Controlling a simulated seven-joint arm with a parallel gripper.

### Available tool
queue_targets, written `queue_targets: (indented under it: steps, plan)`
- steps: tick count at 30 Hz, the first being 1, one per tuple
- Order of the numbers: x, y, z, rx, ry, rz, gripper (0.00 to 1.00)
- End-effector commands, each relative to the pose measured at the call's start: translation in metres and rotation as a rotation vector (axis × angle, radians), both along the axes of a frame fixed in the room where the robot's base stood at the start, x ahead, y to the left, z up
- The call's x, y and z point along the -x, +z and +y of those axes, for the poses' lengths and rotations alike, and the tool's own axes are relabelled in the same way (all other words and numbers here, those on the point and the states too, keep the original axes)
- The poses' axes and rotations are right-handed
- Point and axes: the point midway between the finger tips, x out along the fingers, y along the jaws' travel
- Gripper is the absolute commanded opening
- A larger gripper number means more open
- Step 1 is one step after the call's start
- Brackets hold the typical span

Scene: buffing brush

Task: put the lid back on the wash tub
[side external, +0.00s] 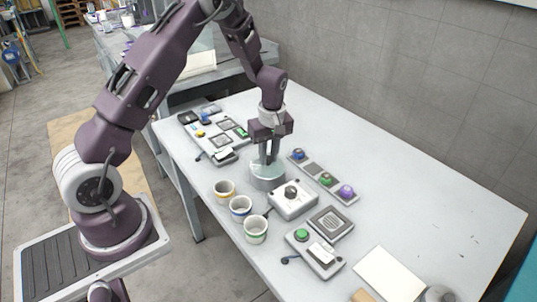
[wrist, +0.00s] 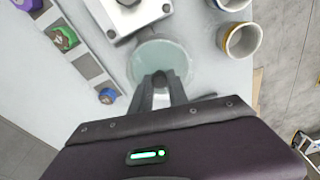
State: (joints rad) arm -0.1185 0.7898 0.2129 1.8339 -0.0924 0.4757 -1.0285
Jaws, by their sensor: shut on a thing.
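The wash tub (side external: 267,183) is a short grey cylinder on the table, under my gripper (side external: 268,160). The lid (side external: 258,168) is a pale greenish disc at the tub's top; it also shows as a round disc in the wrist view (wrist: 158,54). My gripper's fingers point down and are shut on the lid's small dark knob (wrist: 160,77). The lid looks level and roughly over the tub. I cannot tell whether it rests on the rim or hangs just above it. In the wrist view the lid hides the tub.
A white box with a dark knob (side external: 292,203) stands close to the tub's right. Three cups, with yellow (side external: 224,191), blue (side external: 240,208) and green (side external: 256,229) rims, stand in front. A strip with coloured knobs (side external: 325,179) lies behind. The table's right side is mostly clear.

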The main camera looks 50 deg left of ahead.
Motion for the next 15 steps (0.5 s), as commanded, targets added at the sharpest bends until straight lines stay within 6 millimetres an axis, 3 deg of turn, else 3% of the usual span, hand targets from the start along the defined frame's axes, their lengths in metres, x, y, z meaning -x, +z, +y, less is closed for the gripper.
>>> queue_targets:
  steps: [11, 12, 15]
  plan:
    - [0.0000, -0.0004, 0.0000, 0.000, 0.000, 0.000, 0.00]
    - [0.0000, -0.0004, 0.0000, 0.000, 0.000, 0.000, 0.24]
    - [0.0000, -0.0004, 0.0000, 0.000, 0.000, 0.000, 0.44]
